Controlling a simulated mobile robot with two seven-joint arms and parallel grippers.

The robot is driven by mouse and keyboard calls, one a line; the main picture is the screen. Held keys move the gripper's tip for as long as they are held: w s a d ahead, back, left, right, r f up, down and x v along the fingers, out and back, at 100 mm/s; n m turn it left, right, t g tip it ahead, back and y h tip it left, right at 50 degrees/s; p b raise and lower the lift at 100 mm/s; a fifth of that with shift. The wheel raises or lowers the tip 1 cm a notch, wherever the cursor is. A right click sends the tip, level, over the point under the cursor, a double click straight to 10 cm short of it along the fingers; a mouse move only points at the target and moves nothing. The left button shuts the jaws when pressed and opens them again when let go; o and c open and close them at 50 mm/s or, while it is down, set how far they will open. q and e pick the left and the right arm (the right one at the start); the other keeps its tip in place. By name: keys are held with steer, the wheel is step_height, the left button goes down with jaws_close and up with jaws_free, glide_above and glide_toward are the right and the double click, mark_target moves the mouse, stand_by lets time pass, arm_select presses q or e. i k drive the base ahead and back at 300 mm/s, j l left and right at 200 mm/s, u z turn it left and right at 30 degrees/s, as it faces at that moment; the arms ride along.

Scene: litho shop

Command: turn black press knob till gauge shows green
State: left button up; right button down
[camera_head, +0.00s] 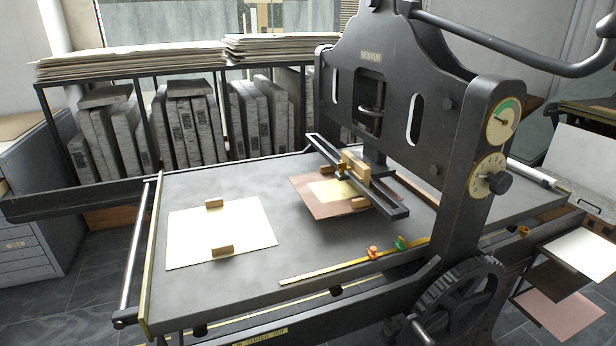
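The black press knob (500,182) sticks out from a cream numbered dial (478,186) on the right upright of the dark press (450,130). The round gauge (494,132) sits just above it on the same upright. Neither of my grippers is in the picture, and nothing touches the knob.
The press bed (200,297) holds a white sheet (185,240) with two wooden blocks, a brown board under the press bar, and a yellow ruler (325,272). A black handwheel (470,300) and several paper trays (560,310) stand below and right of the knob. A curved bar (500,50) passes above.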

mark_target(499, 183)
steer(key=l+u, duration=1)
steer(key=u, duration=0.15)
steer(key=k+l+u, duration=0.1)
steer(key=l, duration=0.3)
steer(key=k+l+u, duration=0.1)
steer(key=l, duration=0.25)
steer(key=k+l, duration=0.25)
steer(key=l, duration=0.15)
steer(key=k+l+u, duration=0.15)
steer(key=l, duration=0.2)
steer(key=k+l+u, duration=0.1)
steer(key=l, duration=0.25)
steer(key=k+l, duration=0.25)
steer(key=l, duration=0.2)
steer(key=k+l, duration=0.25)
steer(key=l, duration=0.15)
steer(key=k+l, duration=0.25)
steer(key=l, duration=0.2)
steer(key=k+l, duration=0.25)
steer(key=l, duration=0.15)
